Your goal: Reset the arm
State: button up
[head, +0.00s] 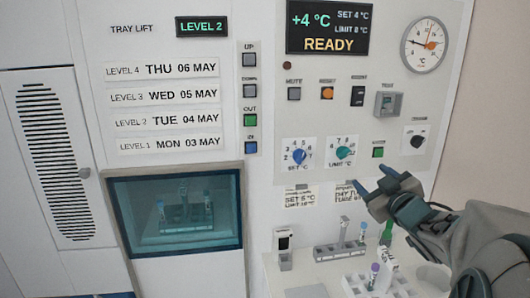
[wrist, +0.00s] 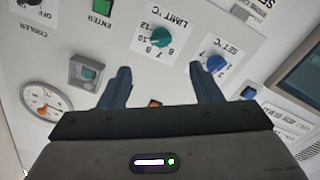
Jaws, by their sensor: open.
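My gripper (head: 377,188) is at the right in the head view, in front of the control panel (head: 285,112) and above the shelf. Its two blue fingers are apart, with nothing between them. In the wrist view my gripper (wrist: 160,85) also shows open and empty, its fingers pointing at the panel. The teal LIMIT dial (head: 344,153) and the blue SET dial (head: 299,156) are on the panel, left of and above the fingertips in the head view. I cannot tell whether a finger touches the panel.
A grey rack (head: 328,253) and a white rack (head: 357,287) with tubes stand on the shelf below my gripper. A windowed lift compartment (head: 181,211) at the left holds a tray with tubes. The display (head: 329,27) reads +4 °C, READY. A round gauge (head: 425,45) is at the upper right.

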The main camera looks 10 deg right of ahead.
jog(key=s+a+f+m+g, duration=0.6)
jog(key=s+a+f+g, duration=0.8)
jog(key=s, duration=0.7)
jog(key=a+f, duration=0.3)
jog(key=a, duration=0.1)
jog(key=shift+a+f+g, duration=0.15)
jog(key=shift+a+g, duration=0.15)
jog(key=shift+g, duration=0.1)
dwell(0.4)
